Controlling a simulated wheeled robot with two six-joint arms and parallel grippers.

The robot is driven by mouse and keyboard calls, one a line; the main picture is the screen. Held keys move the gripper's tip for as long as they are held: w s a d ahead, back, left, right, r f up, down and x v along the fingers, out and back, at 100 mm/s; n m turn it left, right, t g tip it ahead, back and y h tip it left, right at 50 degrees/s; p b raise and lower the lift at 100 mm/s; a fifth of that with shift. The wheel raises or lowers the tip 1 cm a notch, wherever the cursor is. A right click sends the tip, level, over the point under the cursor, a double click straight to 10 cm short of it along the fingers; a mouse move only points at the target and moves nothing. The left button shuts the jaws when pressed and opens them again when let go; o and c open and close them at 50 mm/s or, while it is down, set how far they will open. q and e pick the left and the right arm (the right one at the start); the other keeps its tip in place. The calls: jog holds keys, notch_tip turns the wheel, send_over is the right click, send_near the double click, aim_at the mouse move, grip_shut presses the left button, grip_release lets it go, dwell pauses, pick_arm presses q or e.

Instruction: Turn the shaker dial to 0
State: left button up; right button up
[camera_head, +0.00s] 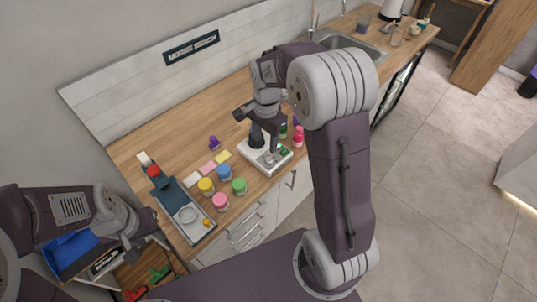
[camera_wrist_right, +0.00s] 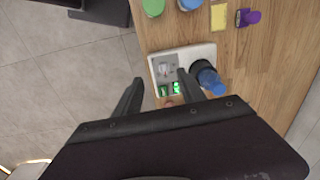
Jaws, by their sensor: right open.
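The shaker (camera_head: 259,165) is a white-based device on the wooden counter, with a dark round holder on it. In the right wrist view the shaker (camera_wrist_right: 208,50) shows a grey panel with a pale dial (camera_wrist_right: 165,70) and green lit displays (camera_wrist_right: 176,87). My right gripper (camera_head: 260,128) is over the shaker, pointing down. In the right wrist view its fingers (camera_wrist_right: 160,77) are spread, one on each side of the dial in the picture, with nothing between them. Contact with the dial cannot be made out. My left gripper (camera_head: 143,238) is at the lower left, away from the shaker; its fingers are unclear.
Jars with yellow (camera_head: 206,186), blue (camera_head: 224,172), green (camera_head: 239,186) and pink (camera_head: 220,202) lids stand left of the shaker. A pink bottle (camera_head: 298,138) stands close on its right. A dark device (camera_head: 177,200) is further left, a sink (camera_head: 347,43) at the far end.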

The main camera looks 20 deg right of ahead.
aim_at(269, 158)
jog(key=shift+m+g, duration=0.3)
jog(key=f, duration=0.1)
jog(key=w+d+f, duration=0.2)
jog(key=f, duration=0.1)
notch_tip(269, 158, down, 8)
jog(key=shift+w+r+p, duration=0.15)
jog(key=shift+r+p, duration=0.05)
jog(key=shift+p, duration=0.65)
jog(key=shift+f, duration=0.3)
grip_shut()
